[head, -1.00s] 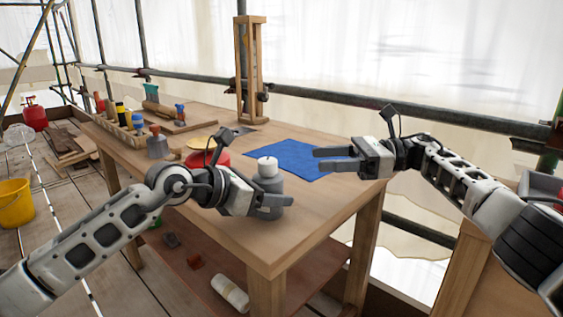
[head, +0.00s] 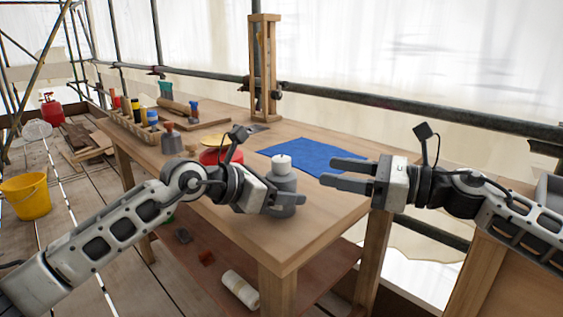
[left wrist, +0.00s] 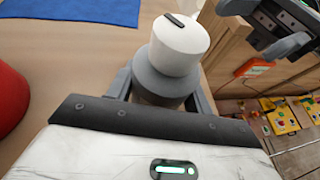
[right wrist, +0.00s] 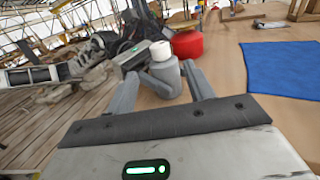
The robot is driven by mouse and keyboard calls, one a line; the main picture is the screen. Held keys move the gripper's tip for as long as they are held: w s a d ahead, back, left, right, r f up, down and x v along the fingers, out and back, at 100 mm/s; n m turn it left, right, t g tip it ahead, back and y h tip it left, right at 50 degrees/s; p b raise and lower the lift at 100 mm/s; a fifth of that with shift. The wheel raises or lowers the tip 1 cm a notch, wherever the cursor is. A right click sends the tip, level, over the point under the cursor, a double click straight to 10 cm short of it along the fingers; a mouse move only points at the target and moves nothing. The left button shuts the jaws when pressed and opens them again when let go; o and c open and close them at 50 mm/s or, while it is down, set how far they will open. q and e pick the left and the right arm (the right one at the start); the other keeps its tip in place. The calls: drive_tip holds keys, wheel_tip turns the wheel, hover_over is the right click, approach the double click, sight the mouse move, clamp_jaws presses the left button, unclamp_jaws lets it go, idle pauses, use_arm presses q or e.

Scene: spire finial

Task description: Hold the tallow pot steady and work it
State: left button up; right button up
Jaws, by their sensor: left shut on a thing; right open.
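The tallow pot (head: 284,184) is a grey jar with a white, candle-like top (head: 281,163), standing upright near the table's front corner. My left gripper (head: 288,203) is shut on the grey body low down, one finger on each side. The left wrist view shows the grey body (left wrist: 160,83) between the fingers and a dark strip on the white top (left wrist: 180,42). My right gripper (head: 350,174) is open and empty, to the right of the pot and apart from it. In the right wrist view the pot (right wrist: 166,74) appears beyond the open fingers.
A blue cloth (head: 315,157) lies behind the pot. A red round thing (head: 221,156) sits left of it, partly hidden by my left arm. A wooden rack with bottles (head: 136,124) and a tall wooden frame (head: 264,70) stand farther back. A yellow bucket (head: 27,196) is on the floor.

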sight(290, 164)
drive_tip(key=x, duration=1.1)
drive_tip(key=shift+a, duration=0.1)
drive_tip(key=shift+c, duration=0.3)
drive_tip(key=c, duration=0.9)
